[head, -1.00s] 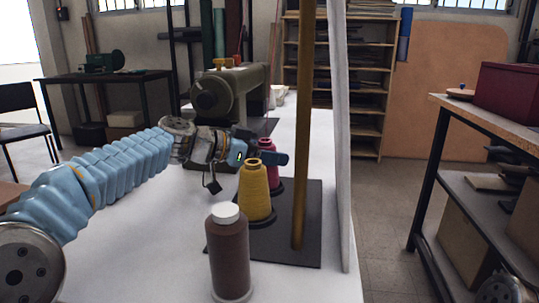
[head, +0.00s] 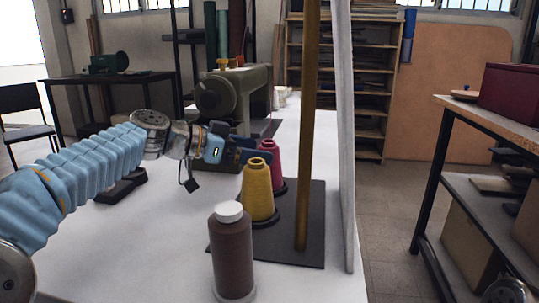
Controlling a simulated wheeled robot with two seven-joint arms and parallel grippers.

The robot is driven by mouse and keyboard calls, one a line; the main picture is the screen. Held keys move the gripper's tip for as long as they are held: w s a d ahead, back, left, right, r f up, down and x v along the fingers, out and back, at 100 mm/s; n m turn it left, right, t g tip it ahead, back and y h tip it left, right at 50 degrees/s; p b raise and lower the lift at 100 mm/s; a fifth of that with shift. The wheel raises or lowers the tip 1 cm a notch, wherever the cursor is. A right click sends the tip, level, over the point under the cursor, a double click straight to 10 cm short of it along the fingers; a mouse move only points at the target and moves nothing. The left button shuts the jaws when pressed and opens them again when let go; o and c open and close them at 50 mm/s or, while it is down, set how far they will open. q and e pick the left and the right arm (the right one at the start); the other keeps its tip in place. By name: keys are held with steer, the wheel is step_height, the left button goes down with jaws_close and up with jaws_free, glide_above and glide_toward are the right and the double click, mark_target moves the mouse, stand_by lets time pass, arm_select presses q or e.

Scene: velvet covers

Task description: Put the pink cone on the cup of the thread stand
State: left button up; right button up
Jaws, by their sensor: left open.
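The pink cone (head: 271,153) stands upright behind the yellow cone (head: 257,192), over a dark round cup (head: 282,187) of the thread stand. The stand has a dark flat base (head: 290,243) and a brass-coloured post. The pink cone's lower left is hidden by the yellow cone, so its seating shows only in part. The yellow cone stands upright on a nearer cup. My left gripper (head: 254,155) is open and empty, just left of the pink cone, its blue fingers pointing towards it. I cannot tell whether they touch it. My right gripper is not in view.
A brown thread spool (head: 231,255) with a white top stands at the front of the white table. A green sewing machine (head: 232,98) stands behind my gripper. The post (head: 307,130) and a pale upright panel (head: 345,150) bound the right side. The table's left part is mostly clear.

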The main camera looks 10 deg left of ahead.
arm_select(q)
steer(key=v, duration=0.6)
steer(key=shift+s+a, duration=0.15)
steer(key=shift+a, duration=0.05)
steer(key=shift+r, duration=0.1)
stand_by(0.8)
